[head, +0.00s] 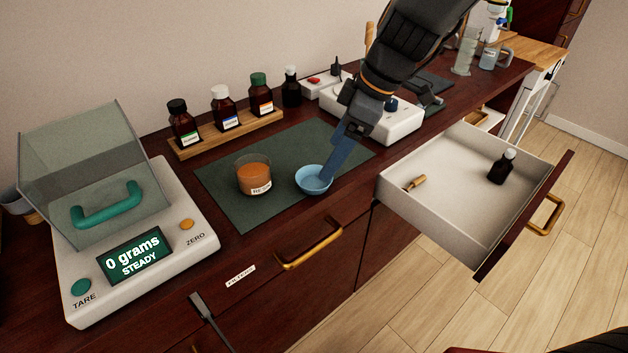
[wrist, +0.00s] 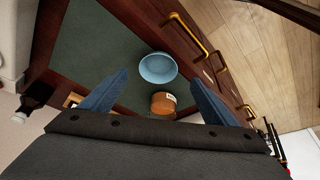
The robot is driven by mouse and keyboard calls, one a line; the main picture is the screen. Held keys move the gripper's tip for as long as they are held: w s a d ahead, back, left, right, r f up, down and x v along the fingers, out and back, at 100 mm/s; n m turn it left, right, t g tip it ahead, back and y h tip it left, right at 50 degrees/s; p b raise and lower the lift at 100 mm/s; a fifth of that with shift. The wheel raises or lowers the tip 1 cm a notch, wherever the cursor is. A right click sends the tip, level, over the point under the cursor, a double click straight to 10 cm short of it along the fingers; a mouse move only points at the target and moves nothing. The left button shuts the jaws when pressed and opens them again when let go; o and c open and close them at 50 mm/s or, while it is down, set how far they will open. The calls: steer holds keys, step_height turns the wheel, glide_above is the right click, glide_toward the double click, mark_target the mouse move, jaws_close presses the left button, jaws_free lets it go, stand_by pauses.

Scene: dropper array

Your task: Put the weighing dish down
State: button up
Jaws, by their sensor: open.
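The weighing dish (head: 314,180) is a small light-blue bowl. It sits upright on the dark green mat (head: 225,205), near the mat's front edge. My gripper (head: 335,165) has blue fingers and reaches down to the dish's right side in the head view. The head view does not show clearly whether a finger touches the dish.
A beaker of orange liquid (head: 254,175) stands just left of the dish. A balance (head: 135,245) reading 0 grams is at the left. Several bottles stand on a wooden rack (head: 228,138) behind. An open drawer (head: 440,205) juts out at the right, holding a dark bottle (head: 502,167).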

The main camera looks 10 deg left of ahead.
mark_target(310, 183)
steer(key=shift+a+p+x, duration=0.2)
steer(key=shift+p+x, duration=0.4)
steer(key=shift+x, duration=1.3)
steer(key=shift+a+p+x, duration=0.2)
steer(key=shift+p+x, duration=0.35)
steer(key=shift+x, duration=1.4)
steer(key=shift+w+r, duration=0.15)
steer(key=shift+w, duration=0.05)
steer(key=c, duration=1.2)
